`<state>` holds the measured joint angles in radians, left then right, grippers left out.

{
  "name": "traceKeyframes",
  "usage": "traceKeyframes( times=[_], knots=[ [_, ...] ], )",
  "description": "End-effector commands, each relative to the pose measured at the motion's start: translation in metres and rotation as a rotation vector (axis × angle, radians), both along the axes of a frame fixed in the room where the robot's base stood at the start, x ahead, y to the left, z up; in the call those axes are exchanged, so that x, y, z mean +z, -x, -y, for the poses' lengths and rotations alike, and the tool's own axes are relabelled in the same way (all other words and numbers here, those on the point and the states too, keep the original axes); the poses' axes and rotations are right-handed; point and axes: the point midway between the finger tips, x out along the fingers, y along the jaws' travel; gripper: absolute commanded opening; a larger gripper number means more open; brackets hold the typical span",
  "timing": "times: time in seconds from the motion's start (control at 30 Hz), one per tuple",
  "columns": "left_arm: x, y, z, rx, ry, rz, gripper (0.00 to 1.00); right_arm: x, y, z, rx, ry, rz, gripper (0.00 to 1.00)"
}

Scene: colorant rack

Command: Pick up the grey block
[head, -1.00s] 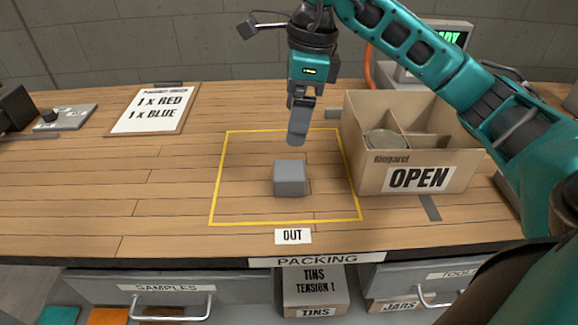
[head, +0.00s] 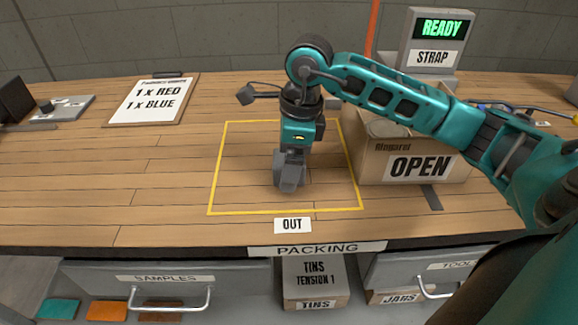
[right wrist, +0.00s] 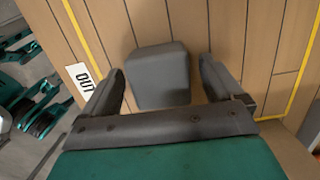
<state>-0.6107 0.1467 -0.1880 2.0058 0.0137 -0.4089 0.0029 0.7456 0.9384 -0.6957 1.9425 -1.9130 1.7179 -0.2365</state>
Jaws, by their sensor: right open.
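The grey block (right wrist: 158,76) sits on the wooden bench inside the yellow outline. In the right wrist view it lies between the two dark fingers of my right gripper (right wrist: 162,66), which are open with a gap on each side. In the head view my right gripper (head: 290,178) points down over the block's place and hides most of it. Whether the fingers touch the bench cannot be told. My left gripper is not in view.
An open cardboard box (head: 368,165) marked OPEN stands right of the yellow outline (head: 214,170). A clipboard (head: 152,102) lies at the back left. An OUT label (head: 292,225) is at the front.

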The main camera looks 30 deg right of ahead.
Motion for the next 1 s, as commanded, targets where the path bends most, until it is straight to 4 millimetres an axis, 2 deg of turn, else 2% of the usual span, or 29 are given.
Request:
traceKeyframes(
  times=[0.2,0.73,1.0],
  knots=[
    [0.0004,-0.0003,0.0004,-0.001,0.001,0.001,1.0,-0.0002,-0.0001,-0.0001,0.0,0.0,0.0,0.92],
    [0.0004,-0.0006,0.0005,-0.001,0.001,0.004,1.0,0.0001,-0.0002,-0.0001,0.0,0.0,0.0,0.41],
    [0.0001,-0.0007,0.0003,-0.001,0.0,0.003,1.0,0.0012,-0.0003,-0.0001,0.0,0.0,0.0,0.39]
  ],
)
